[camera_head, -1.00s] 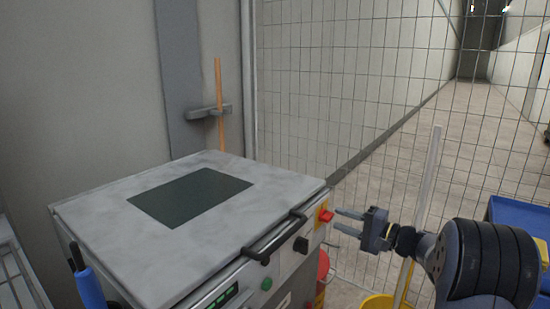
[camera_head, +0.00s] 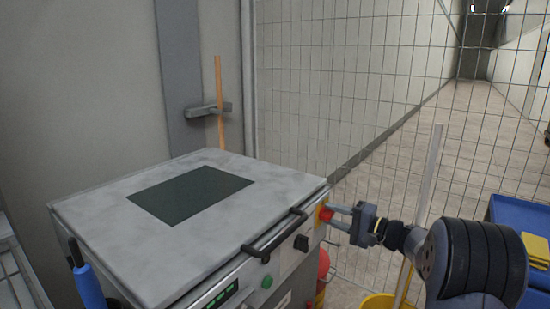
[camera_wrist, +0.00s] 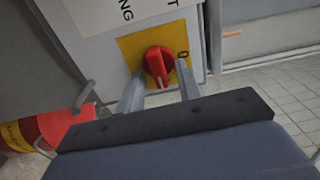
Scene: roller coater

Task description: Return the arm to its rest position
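My gripper (camera_head: 333,215) is at the right end of the machine's front, level with the red rotary knob (camera_wrist: 158,64) on its yellow plate (camera_wrist: 128,48). The wrist view shows my two grey fingers spread apart, one on each side of the knob. I cannot tell whether they touch it. The "0" mark shows right of the knob. In the head view the knob (camera_head: 325,214) is partly covered by the fingertips. My arm reaches in from the lower right.
The machine's light top (camera_head: 110,215) has a dark panel and a front handle (camera_head: 275,238). A wire mesh fence (camera_head: 340,80) stands behind. A blue bin (camera_head: 515,215) and a yellow bucket (camera_head: 380,302) are at right. A red-and-yellow object (camera_wrist: 45,125) is at lower left in the wrist view.

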